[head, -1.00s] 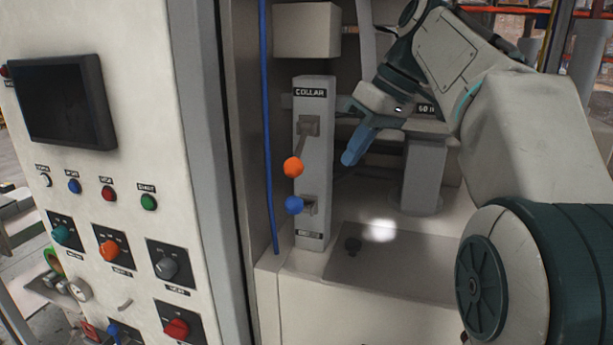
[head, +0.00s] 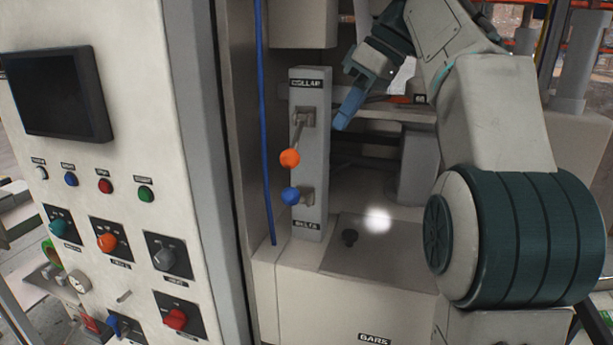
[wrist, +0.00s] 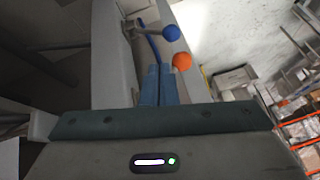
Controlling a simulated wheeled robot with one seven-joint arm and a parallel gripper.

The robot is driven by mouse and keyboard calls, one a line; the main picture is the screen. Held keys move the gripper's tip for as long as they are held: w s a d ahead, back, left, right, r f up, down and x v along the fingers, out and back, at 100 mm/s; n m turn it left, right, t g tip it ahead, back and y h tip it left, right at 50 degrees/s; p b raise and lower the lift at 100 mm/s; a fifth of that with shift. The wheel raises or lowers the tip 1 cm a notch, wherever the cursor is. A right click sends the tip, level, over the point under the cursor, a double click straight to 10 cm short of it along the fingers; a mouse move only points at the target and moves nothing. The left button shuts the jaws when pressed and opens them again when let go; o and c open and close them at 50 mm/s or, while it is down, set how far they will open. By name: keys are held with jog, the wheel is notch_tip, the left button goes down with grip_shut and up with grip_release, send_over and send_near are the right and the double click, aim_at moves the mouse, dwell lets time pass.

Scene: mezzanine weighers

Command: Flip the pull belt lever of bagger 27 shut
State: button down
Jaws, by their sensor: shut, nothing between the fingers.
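A grey lever post (head: 309,165) stands in the bagger's open bay, with a COLLAR label on top and a BELTS label at the bottom. The belts lever (head: 291,196) has a blue ball and sticks out from the lower slot; the blue ball (wrist: 171,33) also shows in the wrist view. The collar lever (head: 290,158) has an orange ball and hangs down from the upper slot; the orange ball (wrist: 181,62) shows just beyond my fingertips. My gripper (head: 339,124) is shut and empty, right of the post at upper-slot height, apart from both levers in the head view.
A control panel (head: 85,200) with a dark screen, buttons and knobs stands at left. A blue hose (head: 265,130) runs down left of the post. A grey cylinder (head: 418,170) stands behind right.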

jog(key=b, duration=0.1)
send_near(295, 198)
notch_tip(295, 198, down, 4)
jog(key=w+a, duration=0.2)
jog(key=w, duration=0.1)
jog(key=shift+s+a+f, duration=0.25)
jog(key=shift+a+f, duration=0.1)
jog(key=shift+f, duration=0.25)
jog(key=shift+f, duration=0.1)
